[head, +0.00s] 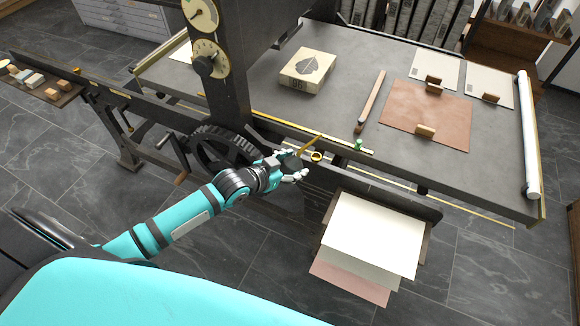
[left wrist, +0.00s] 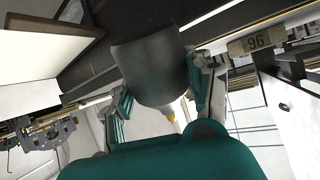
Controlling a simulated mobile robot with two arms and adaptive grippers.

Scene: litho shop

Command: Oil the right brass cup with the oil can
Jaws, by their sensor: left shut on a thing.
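My left gripper (head: 292,168) is shut on the oil can (head: 290,160), whose body is dark and small in the head view. Its thin brass spout (head: 309,144) points up and to the right. A brass cup (head: 317,157) sits on the press rail just right of the can, below the spout tip; no contact is visible. I cannot see a second brass cup clearly. In the left wrist view the can's grey round body (left wrist: 150,68) fills the space between the fingers, with a yellowish tip below it. My right gripper is not in view.
The press bed (head: 340,100) carries a boxed stone with a leaf print (head: 307,70), a wooden bar (head: 371,99) and a brown sheet (head: 425,112). A small green-topped piece (head: 359,145) stands on the rail. A geared wheel (head: 222,147) is left of my gripper; stacked paper (head: 372,236) lies below right.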

